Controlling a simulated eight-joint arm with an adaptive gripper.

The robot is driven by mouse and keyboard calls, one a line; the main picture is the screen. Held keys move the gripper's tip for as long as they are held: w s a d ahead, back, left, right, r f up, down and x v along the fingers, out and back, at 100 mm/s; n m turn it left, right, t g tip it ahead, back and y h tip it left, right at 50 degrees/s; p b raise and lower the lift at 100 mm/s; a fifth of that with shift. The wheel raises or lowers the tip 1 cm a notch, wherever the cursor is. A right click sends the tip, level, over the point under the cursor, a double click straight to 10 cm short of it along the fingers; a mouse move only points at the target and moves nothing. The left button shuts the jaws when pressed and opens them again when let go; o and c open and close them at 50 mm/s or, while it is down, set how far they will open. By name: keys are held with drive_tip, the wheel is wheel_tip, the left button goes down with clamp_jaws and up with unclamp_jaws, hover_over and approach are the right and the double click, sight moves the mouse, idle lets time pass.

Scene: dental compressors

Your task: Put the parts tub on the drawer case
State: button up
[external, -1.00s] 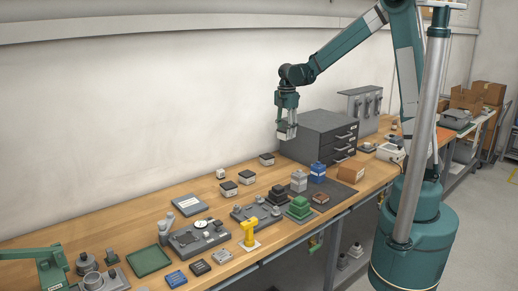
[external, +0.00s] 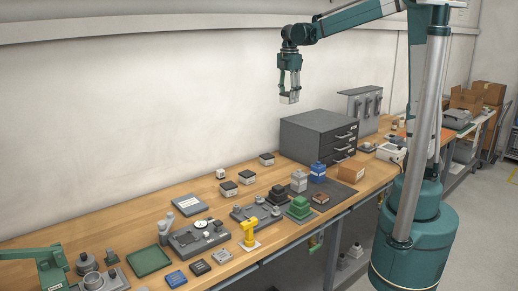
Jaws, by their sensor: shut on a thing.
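My gripper (external: 290,91) points down, shut on a small pale grey block-like thing that I take to be the parts tub (external: 289,98). The tub hangs between the fingertips, partly hidden by them, and its contents cannot be made out. The drawer case (external: 311,130) is a dark grey cabinet with several handled drawers, standing at the back of the bench. The gripper and tub are in the air, higher than the case top and near its left end in the picture, clearly apart from it.
The wooden bench (external: 135,224) holds many items. Small dark-topped boxes (external: 266,159) stand left of the case. Blue (external: 318,169) and light grey (external: 299,181) blocks and a brown box (external: 351,171) stand before it. A grey rack (external: 361,101) stands behind. The case top looks clear.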

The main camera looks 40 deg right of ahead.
drive_tip(key=w+d+p, duration=0.2)
drive_tip(key=w+d, duration=0.2)
drive_tip(key=d, duration=1)
drive_tip(key=p, duration=0.3)
hover_over(318, 119)
drive_tip(key=shift+m, duration=0.4)
drive_tip(key=shift+s+a+f+b, duration=0.1)
drive_tip(key=shift+a+f+b, duration=0.05)
drive_tip(key=shift+f, duration=1.15)
drive_tip(key=shift+s+a+f+b, duration=0.1)
drive_tip(key=shift+a+f+b, duration=0.05)
drive_tip(key=shift+f, duration=1.15)
drive_tip(key=shift+f, duration=2.9)
drive_tip(key=shift+f, duration=2.05)
drive_tip(key=shift+f, duration=0.15)
